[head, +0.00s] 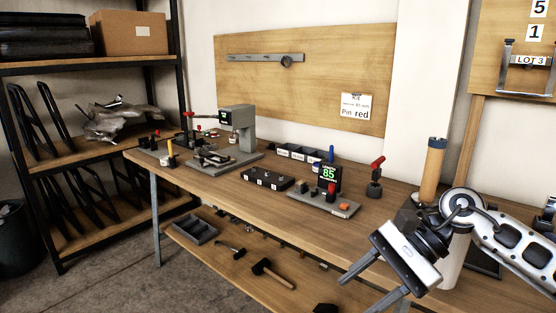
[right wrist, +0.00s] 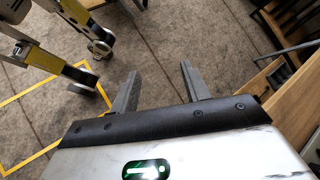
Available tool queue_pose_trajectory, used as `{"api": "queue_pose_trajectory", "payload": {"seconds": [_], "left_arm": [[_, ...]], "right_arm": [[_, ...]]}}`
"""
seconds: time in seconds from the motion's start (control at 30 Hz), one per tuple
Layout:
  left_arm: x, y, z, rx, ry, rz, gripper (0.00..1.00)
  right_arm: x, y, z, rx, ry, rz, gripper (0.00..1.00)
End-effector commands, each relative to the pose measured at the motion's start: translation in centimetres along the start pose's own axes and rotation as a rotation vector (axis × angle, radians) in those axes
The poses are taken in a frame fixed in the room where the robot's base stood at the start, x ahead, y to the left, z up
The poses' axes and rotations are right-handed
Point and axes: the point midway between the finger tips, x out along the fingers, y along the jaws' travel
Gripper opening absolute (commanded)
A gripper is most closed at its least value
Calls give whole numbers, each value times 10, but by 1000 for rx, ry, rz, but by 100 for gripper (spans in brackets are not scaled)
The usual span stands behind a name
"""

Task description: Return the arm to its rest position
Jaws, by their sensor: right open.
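My right arm comes in from the right in the head view. Its gripper (head: 356,295) hangs in front of the workbench's right front edge, tilted, with the fingers pointing down and to the left. The fingers are apart and nothing is between them. The right wrist view also shows this gripper (right wrist: 160,70), with both grey fingers spread over bare floor. My left gripper is in neither view.
The wooden workbench (head: 390,213) holds a grey press (head: 237,122), a black block (head: 267,180), a display reading 85 (head: 328,175) and a red-topped lever (head: 375,177). A tan cylinder (head: 433,170) stands near my right arm. A lower shelf (head: 225,255) carries hammers.

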Motion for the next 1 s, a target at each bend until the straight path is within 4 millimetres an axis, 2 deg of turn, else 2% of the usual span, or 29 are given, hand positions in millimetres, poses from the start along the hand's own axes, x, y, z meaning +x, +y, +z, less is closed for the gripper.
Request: {"api": "queue_pose_trajectory", "payload": {"seconds": [0.03, 0.1, 0.2, 0.27, 0.37, 0.47, 0.53, 0.57, 0.6, 0.7, 0.8, 0.9, 1.0], "left_arm": [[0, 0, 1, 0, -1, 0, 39], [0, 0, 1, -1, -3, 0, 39], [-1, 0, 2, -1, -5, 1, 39], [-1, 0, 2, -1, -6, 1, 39], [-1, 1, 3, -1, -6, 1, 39], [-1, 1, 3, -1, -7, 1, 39], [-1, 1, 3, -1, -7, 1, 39], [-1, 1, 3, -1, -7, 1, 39], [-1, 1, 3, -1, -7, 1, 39], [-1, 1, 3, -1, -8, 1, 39], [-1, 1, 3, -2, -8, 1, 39], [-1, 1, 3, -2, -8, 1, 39], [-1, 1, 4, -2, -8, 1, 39]], "right_arm": [[36, 0, 25, 127, -179, -57, 47], [63, -8, 58, 347, -423, -143, 47], [78, -20, 89, 726, -772, -232, 47], [78, -26, 94, 981, -981, -264, 47], [75, -29, 79, 1441, -1325, -291, 47], [78, -14, 38, 1924, -1663, -290, 47], [88, 12, 3, 2267, -1900, -277, 47], [95, 28, -12, -2405, 1994, 268, 47], [105, 49, -30, -2246, 1846, 222, 47], [130, 104, -59, -1914, 1562, 151, 47], [150, 150, -71, -1668, 1370, 114, 47], [164, 180, -74, -1513, 1254, 96, 47], [170, 195, -74, -1438, 1199, 89, 47]]}}
